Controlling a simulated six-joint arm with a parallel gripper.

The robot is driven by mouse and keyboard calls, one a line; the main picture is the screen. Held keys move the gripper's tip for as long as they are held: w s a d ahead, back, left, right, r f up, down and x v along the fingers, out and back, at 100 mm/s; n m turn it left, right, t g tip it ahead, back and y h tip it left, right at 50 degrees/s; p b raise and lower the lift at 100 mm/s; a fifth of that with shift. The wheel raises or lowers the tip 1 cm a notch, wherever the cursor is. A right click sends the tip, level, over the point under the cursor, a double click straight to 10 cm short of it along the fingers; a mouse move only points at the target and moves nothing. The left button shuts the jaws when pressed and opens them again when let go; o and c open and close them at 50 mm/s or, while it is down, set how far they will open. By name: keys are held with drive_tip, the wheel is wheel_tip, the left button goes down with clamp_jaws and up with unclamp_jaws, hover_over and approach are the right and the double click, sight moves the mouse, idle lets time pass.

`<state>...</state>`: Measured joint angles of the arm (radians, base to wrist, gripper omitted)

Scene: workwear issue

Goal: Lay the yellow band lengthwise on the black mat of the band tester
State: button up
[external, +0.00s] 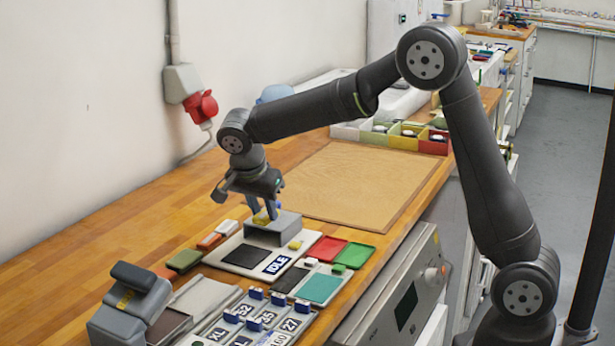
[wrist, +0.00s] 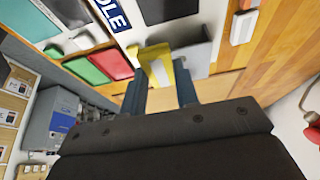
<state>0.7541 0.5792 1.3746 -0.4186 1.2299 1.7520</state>
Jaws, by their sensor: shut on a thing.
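My gripper (external: 264,214) is shut on the yellow band (external: 261,218) and holds it at the grey block of the band tester. In the wrist view the band (wrist: 157,66) shows between the two fingertips (wrist: 160,84), with its long side seen end-on. The band tester (external: 228,264) is a pale plate with a black mat (external: 246,256), a label reading IDLE (external: 277,264) and a grey block (external: 275,231) at its far end. The black mat (wrist: 168,9) is bare in the wrist view. I cannot tell whether the band touches the block.
Red (external: 326,249) and green (external: 355,255) trays lie right of the tester. Green (external: 184,261), orange (external: 209,241) and white (external: 227,227) pieces lie left of it. Numbered tiles and a grey device (external: 132,305) stand in front. A wide board (external: 350,180) behind is clear.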

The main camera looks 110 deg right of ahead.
hover_over(248, 255)
drive_tip(key=w, duration=0.1)
drive_tip(key=f, duration=0.3)
drive_tip(key=shift+a, duration=0.4)
drive_tip(key=shift+f, duration=2)
drive_tip(key=shift+f, duration=0.1)
drive_tip(key=o, duration=0.9)
drive_tip(key=shift+o, duration=0.2)
drive_tip(key=v, duration=1.2)
